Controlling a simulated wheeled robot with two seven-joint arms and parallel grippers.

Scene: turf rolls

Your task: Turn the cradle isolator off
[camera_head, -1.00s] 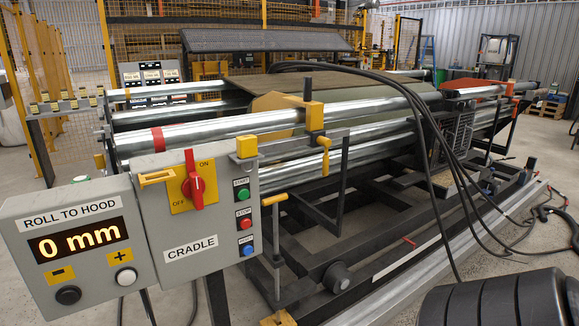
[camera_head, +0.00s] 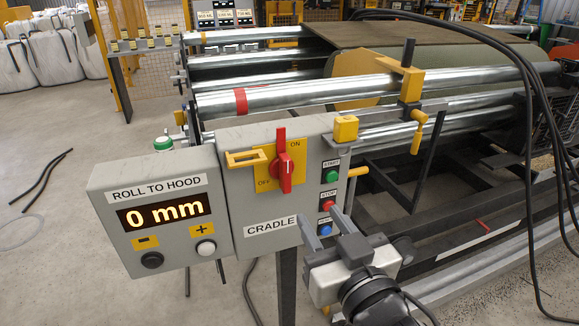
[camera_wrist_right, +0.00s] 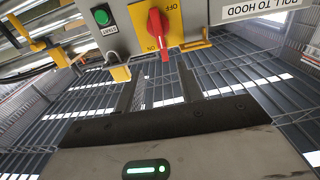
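The cradle isolator is a red rotary handle (camera_head: 285,172) on a yellow plate (camera_head: 266,155) marked ON and OFF, on the grey CRADLE box (camera_head: 243,215). The handle stands near upright, towards the ON side; OFF is at its lower left. My right gripper (camera_head: 318,214) is below and right of the handle, in front of the box's lower right part. It is open and empty, its fingers apart. In the right wrist view the handle (camera_wrist_right: 159,30) appears upside down, beyond the fingers (camera_wrist_right: 158,92) and not touching them. My left gripper is out of view.
Green START (camera_head: 332,176), red STOP (camera_head: 327,206) and blue (camera_head: 326,230) buttons sit close to my right gripper. A yellow block (camera_head: 345,129) tops the box corner. The ROLL TO HOOD display (camera_head: 163,215) reads 0 mm. Metal rollers (camera_head: 310,92) lie behind. Floor at left is mostly clear.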

